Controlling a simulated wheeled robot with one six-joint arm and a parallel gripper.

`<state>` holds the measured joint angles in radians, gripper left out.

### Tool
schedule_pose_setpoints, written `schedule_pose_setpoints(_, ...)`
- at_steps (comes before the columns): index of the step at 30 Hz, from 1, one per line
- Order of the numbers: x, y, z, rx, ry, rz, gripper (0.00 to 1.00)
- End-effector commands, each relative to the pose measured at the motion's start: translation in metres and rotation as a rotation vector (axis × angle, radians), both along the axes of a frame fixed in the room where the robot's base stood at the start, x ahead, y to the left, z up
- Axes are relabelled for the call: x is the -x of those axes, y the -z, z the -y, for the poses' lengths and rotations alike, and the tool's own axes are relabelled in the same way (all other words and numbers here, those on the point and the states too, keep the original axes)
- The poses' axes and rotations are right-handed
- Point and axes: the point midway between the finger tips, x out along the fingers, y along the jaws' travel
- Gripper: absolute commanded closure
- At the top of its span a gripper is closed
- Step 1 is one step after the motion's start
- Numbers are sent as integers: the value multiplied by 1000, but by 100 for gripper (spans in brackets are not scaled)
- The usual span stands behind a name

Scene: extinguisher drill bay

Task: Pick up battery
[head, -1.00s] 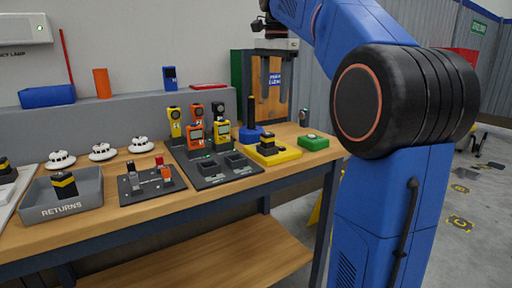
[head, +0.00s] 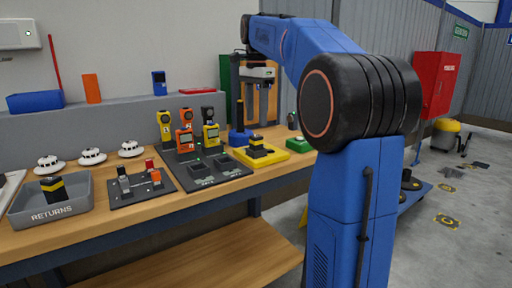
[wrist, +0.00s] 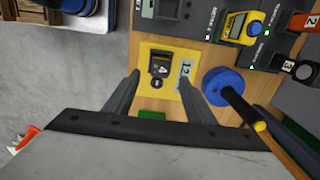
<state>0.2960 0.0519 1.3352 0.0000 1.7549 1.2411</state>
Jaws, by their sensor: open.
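A black battery with a yellow band (head: 257,146) stands on a yellow tray (head: 283,152) near the right end of the workbench. In the wrist view the battery (wrist: 161,66) shows from above on the yellow tray (wrist: 148,88), beside a pale label reading 12. My gripper (head: 256,108) is open and empty, pointing down above this part of the bench. In the wrist view its fingertips (wrist: 160,70) appear on either side of the battery, apart from it. Another black and yellow block (head: 53,188) sits in the grey RETURNS bin (head: 52,213).
A blue round stand with a black post (head: 240,136) is close beside the yellow tray. A green block (head: 299,145) lies on its other side. Yellow and orange meters (head: 185,140) stand on a dark dock to the left. A red cabinet (head: 436,85) is at right.

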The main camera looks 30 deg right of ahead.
Motion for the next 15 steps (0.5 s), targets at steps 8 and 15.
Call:
schedule_pose_setpoints(8,0,28,0,0,0,0,50)
schedule_pose_setpoints(15,0,49,0,0,-1,-1,50)
